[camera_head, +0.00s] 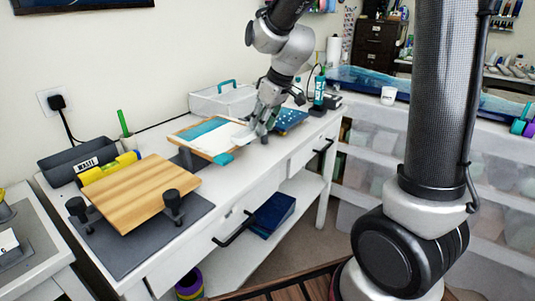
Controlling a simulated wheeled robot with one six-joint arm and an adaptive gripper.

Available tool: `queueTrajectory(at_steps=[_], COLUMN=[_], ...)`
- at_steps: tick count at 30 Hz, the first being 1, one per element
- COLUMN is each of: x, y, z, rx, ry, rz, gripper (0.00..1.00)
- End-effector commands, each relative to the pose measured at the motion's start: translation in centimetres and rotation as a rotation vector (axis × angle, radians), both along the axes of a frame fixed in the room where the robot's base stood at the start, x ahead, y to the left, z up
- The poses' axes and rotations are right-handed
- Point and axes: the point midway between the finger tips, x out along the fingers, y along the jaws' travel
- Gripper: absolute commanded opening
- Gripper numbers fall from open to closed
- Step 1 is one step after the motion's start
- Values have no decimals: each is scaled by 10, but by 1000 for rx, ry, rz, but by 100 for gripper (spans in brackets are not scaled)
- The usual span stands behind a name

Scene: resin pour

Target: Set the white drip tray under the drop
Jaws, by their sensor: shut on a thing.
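The white drip tray (229,137) is a flat white piece over the right part of a wood and teal board (192,132) on the bench. My gripper (257,124) is shut on the tray's right end. The tray looks held above or against the board; I cannot tell whether they touch. A teal patch (222,158) shows at the board's front edge, below and to the left of the tray. I cannot make out a falling drop. The fingertips are small and partly hidden.
A striped wooden board (140,188) stands on dark supports over a grey mat at the left, near a bin marked WASTE (82,160). A white open box (222,100) is behind the tray. A blue dotted block (290,121) and a teal bottle (319,91) stand at the right.

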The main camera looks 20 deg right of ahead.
Motion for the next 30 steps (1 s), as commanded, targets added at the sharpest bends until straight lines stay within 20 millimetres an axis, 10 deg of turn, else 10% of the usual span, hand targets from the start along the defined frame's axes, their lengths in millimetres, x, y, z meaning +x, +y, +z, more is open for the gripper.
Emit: queueTrajectory(at_steps=[21,30], x=[0,0], y=[0,0], z=[-97,-101], rx=[0,0], ry=[2,0], rz=[-1,0], gripper=[4,4])
